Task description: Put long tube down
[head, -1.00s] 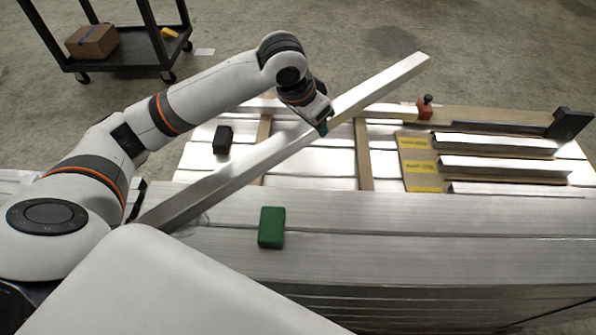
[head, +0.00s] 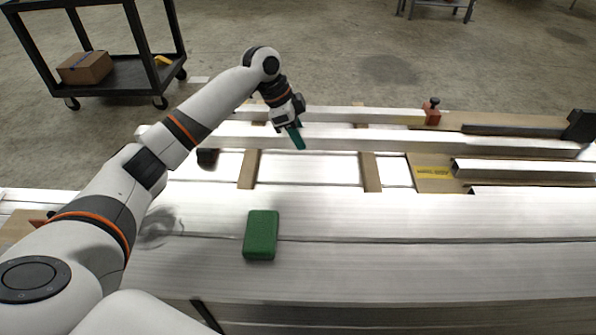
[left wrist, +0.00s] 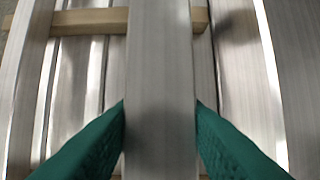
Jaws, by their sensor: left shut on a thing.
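The long tube (head: 400,141) is a bare square aluminium bar lying left to right across the far part of the work area in the head view. My left gripper (head: 297,140) is shut on it left of its middle, with teal fingers pointing down. In the left wrist view the tube (left wrist: 159,60) runs up the middle between the two teal fingers of my left gripper (left wrist: 160,112), one on each side. The tube looks level and lies roughly parallel to the other bars. I cannot tell whether it touches the wooden strips below. My right gripper is not in view.
Wooden strips (head: 250,169) cross below the tube. A red clamp-like piece (head: 432,112) and a black block (head: 580,126) stand at the right. Short bars (head: 520,170) lie nearer. A green block (head: 261,235) sits on the front aluminium surface. A cart (head: 125,75) stands behind left.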

